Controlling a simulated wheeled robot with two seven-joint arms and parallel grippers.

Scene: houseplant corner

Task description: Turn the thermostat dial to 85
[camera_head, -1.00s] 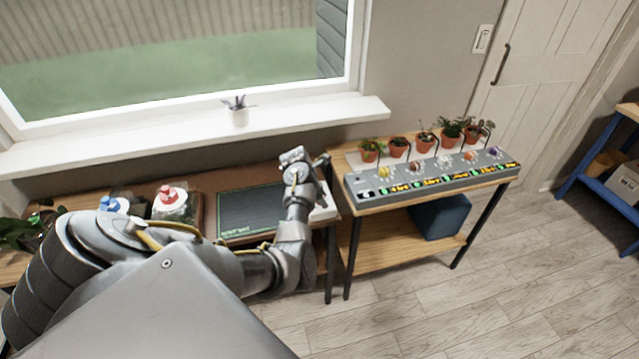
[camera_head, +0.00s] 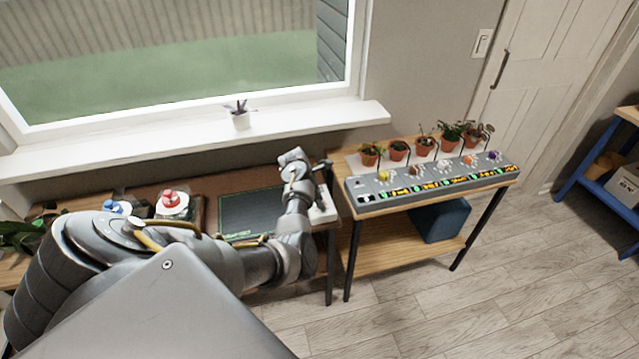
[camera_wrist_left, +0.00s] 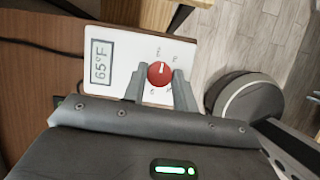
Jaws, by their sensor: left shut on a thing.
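The thermostat (camera_wrist_left: 125,52) is a white panel on a wooden backing, with a small display (camera_wrist_left: 101,62) that reads 65°F. Its round red dial (camera_wrist_left: 159,77) has a white pointer mark and small printed numbers around it. My left gripper (camera_wrist_left: 161,84) is shut on the dial, one finger on each side. In the head view the thermostat (camera_head: 326,212) is a white patch at the right end of the low wooden bench, partly hidden by my left gripper (camera_head: 312,192). My right gripper is not in view.
A dark screen panel (camera_head: 250,212) lies left of the thermostat, with a red-topped container (camera_head: 174,204) beyond it. On the right, a wooden table (camera_head: 352,160) bears a grey control box (camera_head: 430,182) and several potted plants. A dark cable (camera_wrist_left: 40,43) runs to the thermostat's left side.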

